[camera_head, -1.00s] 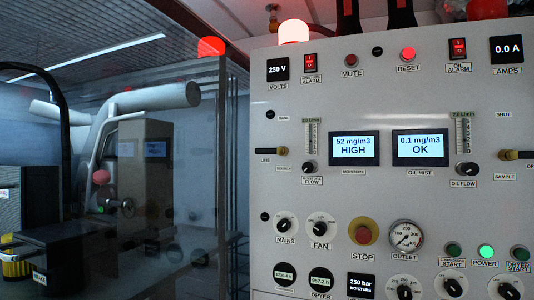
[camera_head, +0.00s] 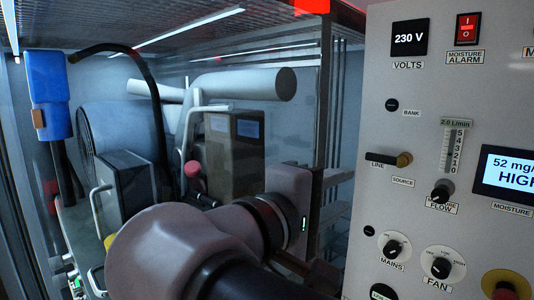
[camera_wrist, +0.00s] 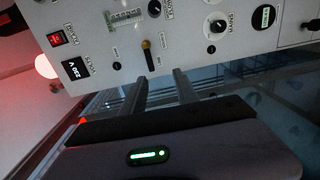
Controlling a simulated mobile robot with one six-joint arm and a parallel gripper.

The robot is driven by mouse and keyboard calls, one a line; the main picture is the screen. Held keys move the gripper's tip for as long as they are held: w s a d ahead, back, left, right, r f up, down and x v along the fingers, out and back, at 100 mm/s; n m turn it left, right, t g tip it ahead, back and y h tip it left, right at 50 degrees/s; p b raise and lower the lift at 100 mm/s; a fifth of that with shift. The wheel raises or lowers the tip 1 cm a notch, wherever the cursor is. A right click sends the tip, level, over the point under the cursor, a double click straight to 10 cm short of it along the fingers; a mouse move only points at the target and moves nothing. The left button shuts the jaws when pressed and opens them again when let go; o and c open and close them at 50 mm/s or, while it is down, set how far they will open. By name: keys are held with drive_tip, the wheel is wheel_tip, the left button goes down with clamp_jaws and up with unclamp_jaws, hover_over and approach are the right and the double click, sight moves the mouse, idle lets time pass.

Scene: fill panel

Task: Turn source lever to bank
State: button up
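The source lever (camera_head: 384,159) is on the panel's left side, a dark handle with a brass hub. Its handle lies level, pointing left to the LINE label; the BANK label (camera_head: 411,113) is above it. In the wrist view the lever (camera_wrist: 149,60) stands out from the panel in front of the fingers. My gripper (camera_head: 335,192) is left of the lever and lower in the head view, apart from it. In the wrist view my gripper (camera_wrist: 161,83) has its two fingers spread with nothing between them.
The grey panel (camera_head: 374,217) carries the moisture flow knob (camera_head: 440,195), the MAINS knob (camera_head: 393,248) and the FAN knob (camera_head: 440,268) close to the lever. A moisture display (camera_head: 508,172) is further right. Machinery with a large pipe (camera_head: 240,84) stands behind at left.

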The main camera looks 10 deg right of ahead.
sight(376, 159)
drive_tip(key=shift+t, duration=0.3)
drive_tip(key=x, duration=0.5)
drive_tip(key=r+x, duration=0.1)
drive_tip(key=x, duration=0.4)
drive_tip(key=r+x, duration=0.1)
drive_tip(key=x, duration=0.5)
drive_tip(key=shift+d+b, duration=0.1)
drive_tip(key=shift+b, duration=0.2)
drive_tip(key=shift+c, duration=0.3)
clamp_jaws()
